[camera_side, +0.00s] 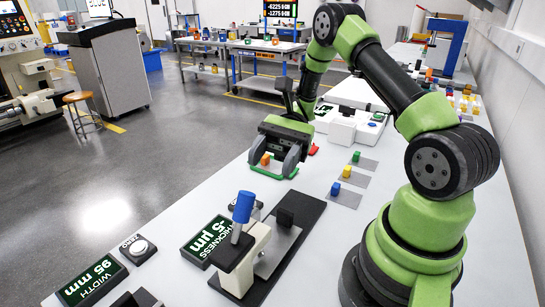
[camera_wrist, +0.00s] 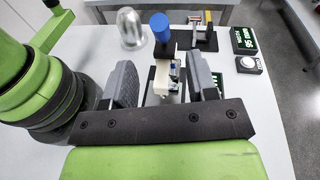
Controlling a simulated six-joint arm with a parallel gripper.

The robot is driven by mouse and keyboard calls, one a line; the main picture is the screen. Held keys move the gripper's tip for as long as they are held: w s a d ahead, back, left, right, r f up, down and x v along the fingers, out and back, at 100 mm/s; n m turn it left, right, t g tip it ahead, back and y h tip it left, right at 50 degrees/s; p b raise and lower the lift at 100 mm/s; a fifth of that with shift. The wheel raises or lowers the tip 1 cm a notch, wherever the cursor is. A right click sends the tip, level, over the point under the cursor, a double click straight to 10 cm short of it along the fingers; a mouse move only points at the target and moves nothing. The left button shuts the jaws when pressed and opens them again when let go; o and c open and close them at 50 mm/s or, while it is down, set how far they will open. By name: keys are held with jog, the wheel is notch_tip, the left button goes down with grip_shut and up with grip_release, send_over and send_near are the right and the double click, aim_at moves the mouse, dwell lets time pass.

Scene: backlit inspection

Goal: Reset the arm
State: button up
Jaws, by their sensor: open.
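My gripper (camera_side: 279,160) hangs over the bench at the end of my green and black arm, with its jaws apart. In the wrist view, the two grey fingers of my gripper (camera_wrist: 162,85) are spread, with no object held between them. An orange block (camera_side: 265,159) shows beside the fingers in the side view, and a green edge (camera_side: 293,174) shows below them. The fingers partly hide this area, so I cannot tell whether the block touches them.
Green (camera_side: 356,156), yellow (camera_side: 347,171) and blue (camera_side: 335,188) blocks sit on grey pads right of my gripper. A blue-topped gauge (camera_side: 243,207) stands in front, beside a thickness display (camera_side: 208,241) and a width display (camera_side: 92,280). A white machine (camera_side: 355,126) stands behind.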

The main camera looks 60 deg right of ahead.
dwell(0.3)
jog(key=s+a+r+n+t+h, duration=0.4)
jog(key=s+r+n+t+h, duration=0.5)
jog(key=r+h, duration=0.5)
jog(key=shift+s+r+n+t, duration=0.4)
jog(key=shift+s+n, duration=0.2)
jog(key=shift+n, duration=0.4)
dwell(1.5)
